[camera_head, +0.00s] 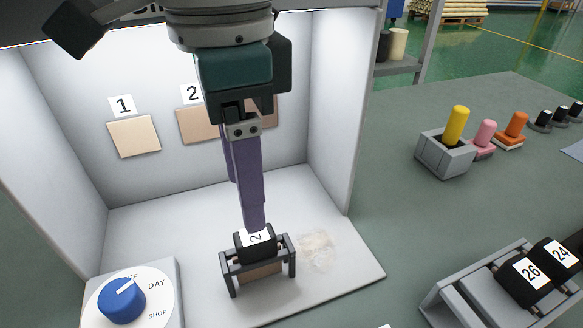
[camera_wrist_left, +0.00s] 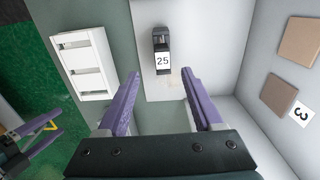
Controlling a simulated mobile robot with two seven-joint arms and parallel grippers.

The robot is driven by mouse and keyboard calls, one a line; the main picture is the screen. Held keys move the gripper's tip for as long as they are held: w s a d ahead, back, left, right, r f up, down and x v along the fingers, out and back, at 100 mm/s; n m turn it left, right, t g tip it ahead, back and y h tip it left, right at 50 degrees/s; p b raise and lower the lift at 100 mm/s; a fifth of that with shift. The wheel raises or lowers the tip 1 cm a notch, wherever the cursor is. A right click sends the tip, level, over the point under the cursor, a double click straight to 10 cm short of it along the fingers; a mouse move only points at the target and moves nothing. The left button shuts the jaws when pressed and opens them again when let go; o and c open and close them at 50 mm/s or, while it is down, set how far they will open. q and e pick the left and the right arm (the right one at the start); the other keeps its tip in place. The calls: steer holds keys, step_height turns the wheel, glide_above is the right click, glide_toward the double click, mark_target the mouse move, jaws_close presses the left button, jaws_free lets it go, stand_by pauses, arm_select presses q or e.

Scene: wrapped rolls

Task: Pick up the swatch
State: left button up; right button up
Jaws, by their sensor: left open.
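The swatch (camera_head: 257,243) has a black top with a white number label and sits in a small dark stand (camera_head: 229,272) on the floor of the light booth. A tan face shows low between the stand's legs. In the left wrist view the swatch (camera_wrist_left: 162,60) reads 25 and lies beyond the fingertips. My left gripper (camera_head: 254,222) points down at the swatch, its purple fingers overlapping the label's upper edge in the head view. In the left wrist view it (camera_wrist_left: 165,90) is open, with nothing between its fingers. My right gripper (camera_wrist_left: 35,138) shows small at the left edge.
The booth walls (camera_head: 330,110) close in the back and sides, with numbered tan panels (camera_head: 134,136) behind. A blue dial (camera_head: 121,300) stands front left. A grey rack (camera_head: 455,300) with swatches 26 and 24 is at right. A crumpled clear wrap (camera_head: 318,248) lies beside the stand.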

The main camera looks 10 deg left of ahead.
mark_target(258, 258)
arm_select(q)
steer(key=f, duration=0.8)
steer(key=shift+w+b, duration=0.25)
steer(key=shift+b, duration=0.1)
steer(key=shift+r, duration=0.1)
jaws_close()
